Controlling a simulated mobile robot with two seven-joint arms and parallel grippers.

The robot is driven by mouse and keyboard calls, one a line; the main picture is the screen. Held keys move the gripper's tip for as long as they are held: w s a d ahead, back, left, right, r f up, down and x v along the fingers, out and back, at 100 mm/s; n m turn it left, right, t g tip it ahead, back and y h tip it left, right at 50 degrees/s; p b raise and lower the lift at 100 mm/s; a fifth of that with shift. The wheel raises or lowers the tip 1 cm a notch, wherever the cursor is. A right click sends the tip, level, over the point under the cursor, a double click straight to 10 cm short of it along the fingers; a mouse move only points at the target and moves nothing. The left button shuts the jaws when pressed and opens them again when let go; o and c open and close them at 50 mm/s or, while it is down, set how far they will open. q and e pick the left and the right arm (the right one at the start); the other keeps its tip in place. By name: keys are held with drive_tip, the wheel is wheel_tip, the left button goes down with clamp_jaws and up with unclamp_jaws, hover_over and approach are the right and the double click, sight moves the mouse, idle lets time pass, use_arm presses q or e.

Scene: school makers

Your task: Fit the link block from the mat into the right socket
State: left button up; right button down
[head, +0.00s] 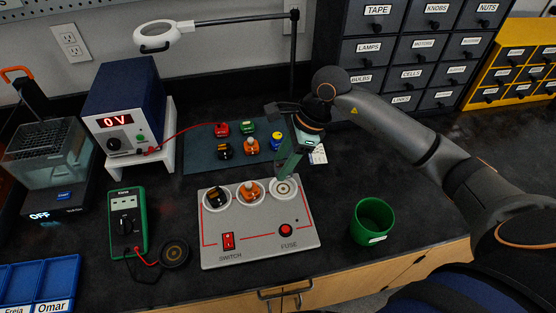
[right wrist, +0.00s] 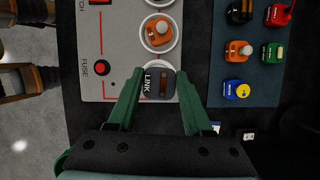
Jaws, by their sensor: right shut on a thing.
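My right gripper (head: 285,175) reaches down at the right socket (head: 284,190) of the grey board (head: 262,254). In the right wrist view, its green fingers stand on both sides of the dark grey link block (right wrist: 159,84), which has a white LINK label, and are shut on it. In that view the block covers most of the right socket, with white rim showing around it. In the head view the socket's rings show and the block is hidden by the gripper; its exact height over the socket is unclear. My left gripper is out of view.
The left socket holds a black block (head: 217,196), the middle one an orange block (head: 249,192). Several coloured blocks lie on the blue-grey mat (head: 200,158) behind. A green cup (head: 372,221) stands to the right; a power supply (head: 126,110) and green meter (head: 126,222) to the left.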

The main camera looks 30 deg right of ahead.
sight(277, 189)
drive_tip(key=shift+w+f, duration=0.1)
drive_tip(key=shift+f+b, duration=0.3)
drive_tip(key=shift+f, duration=0.05)
wheel_tip(277, 189, down, 4)
drive_tip(key=b, duration=0.2)
drive_tip(key=shift+b, duration=0.35)
drive_tip(key=shift+f, duration=0.45)
drive_tip(key=shift+b, duration=0.6)
idle(0.3)
drive_tip(key=shift+f+b, duration=0.55)
drive_tip(key=shift+f, duration=0.1)
